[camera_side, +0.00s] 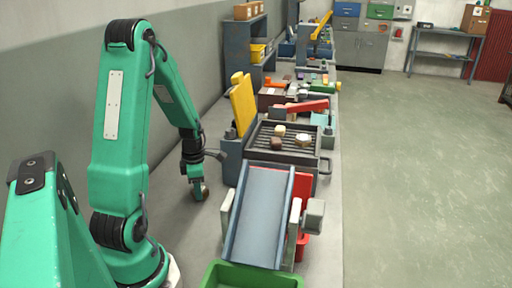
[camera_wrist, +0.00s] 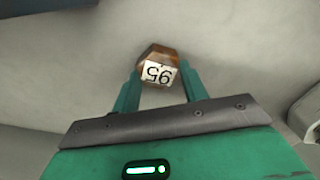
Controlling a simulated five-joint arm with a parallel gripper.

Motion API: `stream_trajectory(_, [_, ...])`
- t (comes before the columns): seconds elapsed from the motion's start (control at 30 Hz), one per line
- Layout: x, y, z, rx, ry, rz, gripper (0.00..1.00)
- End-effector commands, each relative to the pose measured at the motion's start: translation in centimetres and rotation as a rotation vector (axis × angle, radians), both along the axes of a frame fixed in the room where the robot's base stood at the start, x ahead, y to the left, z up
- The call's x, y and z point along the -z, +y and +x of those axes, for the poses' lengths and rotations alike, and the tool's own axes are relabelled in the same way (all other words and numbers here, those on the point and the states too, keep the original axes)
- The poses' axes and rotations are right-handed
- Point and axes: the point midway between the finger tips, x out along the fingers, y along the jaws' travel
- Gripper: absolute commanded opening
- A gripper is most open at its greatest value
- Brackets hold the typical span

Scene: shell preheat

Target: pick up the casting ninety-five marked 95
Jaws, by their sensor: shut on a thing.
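The casting ninety-five (camera_wrist: 158,56) is a small brown block with a white label reading 95, upside down in the wrist view. My gripper (camera_wrist: 161,80) has its two green fingers on either side of the casting and is shut on it. In the side view my gripper (camera_side: 199,190) points down at the left part of the bench, with the brown casting (camera_side: 204,192) showing at its fingertips. From these views I cannot tell whether the casting touches the bench.
A dark grated tray (camera_side: 308,155) to the right holds several small blocks. A raised yellow panel (camera_side: 243,103) stands at its left. A grey chute (camera_side: 261,212) slopes down to a green bin (camera_side: 250,277) in front. The bench around my gripper is mostly bare.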

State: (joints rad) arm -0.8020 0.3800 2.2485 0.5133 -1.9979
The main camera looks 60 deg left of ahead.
Motion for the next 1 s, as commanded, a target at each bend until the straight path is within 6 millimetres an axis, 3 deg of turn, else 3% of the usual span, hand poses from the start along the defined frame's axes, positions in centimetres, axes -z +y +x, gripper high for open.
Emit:
stream_trajectory(0.27, [-1.0, 0.1, 0.1, 0.000, -0.003, 0.002, 0.20])
stream_trajectory(0.57, [-4.2, 0.1, 0.1, 0.000, -0.004, 0.004, 0.20])
stream_trajectory(1.0, [-8.5, -7.1, 2.0, 0.006, -0.004, 0.003, 0.20])
